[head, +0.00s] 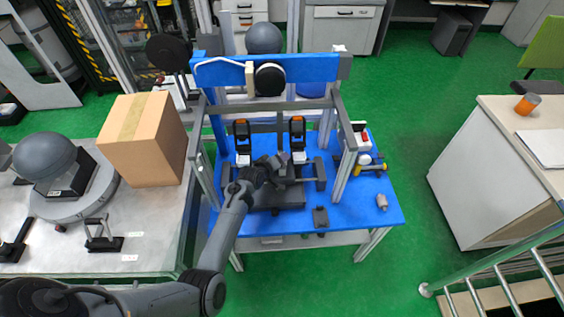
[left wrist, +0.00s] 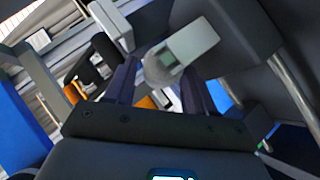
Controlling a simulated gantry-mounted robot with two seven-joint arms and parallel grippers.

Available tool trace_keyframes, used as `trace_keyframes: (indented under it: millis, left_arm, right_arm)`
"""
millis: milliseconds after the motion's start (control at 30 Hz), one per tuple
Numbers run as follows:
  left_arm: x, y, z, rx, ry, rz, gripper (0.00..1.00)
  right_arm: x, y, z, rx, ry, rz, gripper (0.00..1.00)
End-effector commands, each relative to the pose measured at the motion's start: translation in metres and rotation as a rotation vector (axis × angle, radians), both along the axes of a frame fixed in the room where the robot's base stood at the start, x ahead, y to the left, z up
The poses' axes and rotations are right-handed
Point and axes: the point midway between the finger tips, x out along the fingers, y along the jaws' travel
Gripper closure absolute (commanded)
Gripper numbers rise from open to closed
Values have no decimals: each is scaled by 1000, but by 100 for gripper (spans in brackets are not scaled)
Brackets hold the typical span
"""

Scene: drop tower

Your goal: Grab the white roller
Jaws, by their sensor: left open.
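In the left wrist view, a pale grey-white piece with a rounded end (left wrist: 190,42) lies just beyond and between the fingers; it may be the white roller, but I cannot tell for sure. My left gripper (left wrist: 158,82) is open, its two dark fingers apart, with no clear contact on the piece. In the head view, my left gripper (head: 277,168) is at the middle of the drop tower, over the dark base plate, and hides what lies right there. A small light grey cylinder (head: 381,202) stands on the blue table's right side. My right gripper is not in view.
The tower's grey posts (head: 345,165) and blue top beam (head: 315,67) surround the gripper. Two black, orange-topped parts (head: 242,133) (head: 297,130) stand behind it. A yellow-handled tool (head: 371,169) lies to the right. The blue table's front right (head: 355,215) is mostly clear.

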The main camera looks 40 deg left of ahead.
Motion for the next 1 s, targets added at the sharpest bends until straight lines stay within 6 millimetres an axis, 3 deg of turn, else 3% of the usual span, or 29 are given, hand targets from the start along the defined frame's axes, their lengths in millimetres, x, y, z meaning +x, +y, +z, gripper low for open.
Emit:
trace_keyframes:
  millis: [367, 667, 1000]
  left_arm:
    - [9, 1, -5, 1, 0, 0, 45]
    - [8, 1, -5, 0, 0, 0, 88]
    - [9, 1, -3, 0, -1, 1, 89]
  right_arm:
    - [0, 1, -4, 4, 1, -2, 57]
    - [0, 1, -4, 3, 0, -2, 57]
    - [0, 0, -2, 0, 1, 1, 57]
